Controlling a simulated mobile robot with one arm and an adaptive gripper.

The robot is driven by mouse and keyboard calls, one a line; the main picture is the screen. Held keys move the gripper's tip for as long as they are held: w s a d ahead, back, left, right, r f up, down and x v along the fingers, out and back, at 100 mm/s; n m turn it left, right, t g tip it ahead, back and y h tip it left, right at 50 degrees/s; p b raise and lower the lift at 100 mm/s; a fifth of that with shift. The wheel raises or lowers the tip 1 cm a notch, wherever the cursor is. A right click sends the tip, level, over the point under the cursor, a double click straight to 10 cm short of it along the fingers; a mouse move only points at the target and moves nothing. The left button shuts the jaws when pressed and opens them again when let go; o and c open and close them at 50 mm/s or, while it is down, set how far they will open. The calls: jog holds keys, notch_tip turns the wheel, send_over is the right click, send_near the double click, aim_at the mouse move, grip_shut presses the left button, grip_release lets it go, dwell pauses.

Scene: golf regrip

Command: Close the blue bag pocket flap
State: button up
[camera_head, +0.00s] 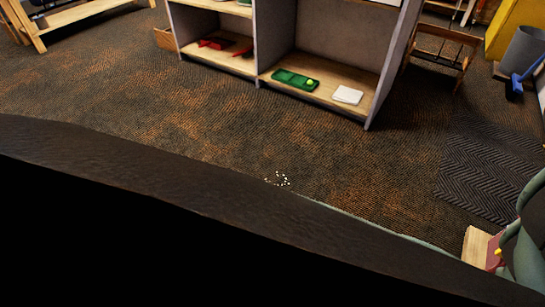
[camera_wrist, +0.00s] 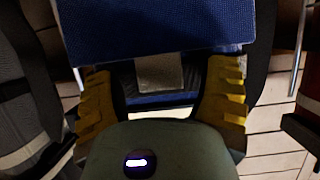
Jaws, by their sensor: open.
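In the wrist view, a blue woven panel (camera_wrist: 160,30), which looks like the bag pocket flap, spans the top middle. Below its lower edge a pale grey tab (camera_wrist: 160,73) shows, with a strip of darker blue bag fabric (camera_wrist: 155,99) under it. My gripper (camera_wrist: 162,72) is open, with one yellow ridged finger on each side of the tab. The fingertips are near the panel's lower edge; I cannot tell whether they touch it. Nothing shows held between the fingers.
In the head view, a large dark shape covers the lower left. Beyond it lies open brown carpet (camera_head: 190,125). A shelf unit (camera_head: 330,50) stands at the back, holding a green tray (camera_head: 290,77) and white cloth (camera_head: 348,95). Dark and grey bag-like forms flank my gripper.

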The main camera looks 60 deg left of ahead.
jog(key=shift+d, duration=0.1)
grip_shut()
dwell(0.7)
jog(key=shift+f, duration=0.1)
